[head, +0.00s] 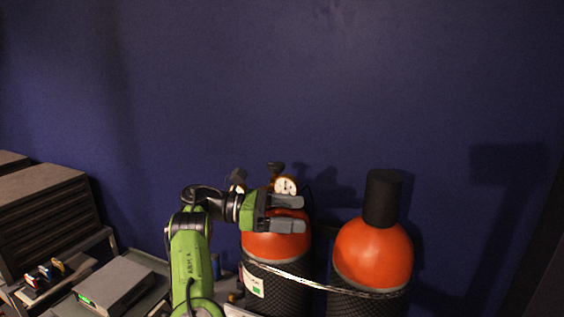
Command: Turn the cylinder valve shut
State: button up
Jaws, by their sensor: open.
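Two gas cylinders with orange tops and dark mesh sleeves stand against the wall. The left cylinder (262,246) has a round white-faced gauge (286,186) at its top, with dark valve fittings (275,168) behind and above my gripper. The right cylinder (372,252) wears a tall black cap (383,198). My gripper (303,213) is open, with its two grey fingers pointing right across the front of the left cylinder's upper part. I see nothing between the fingers. The gripper and wrist hide part of the valve area, and I cannot tell whether they touch it.
A pale chain or strap (300,281) runs across both cylinders. At left are a dark drawer cabinet (50,215), a grey box with a green light (115,283) and small coloured items (45,272). The blue wall (300,80) is bare above.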

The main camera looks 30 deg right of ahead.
aim_at(273, 167)
jog(key=i, duration=1)
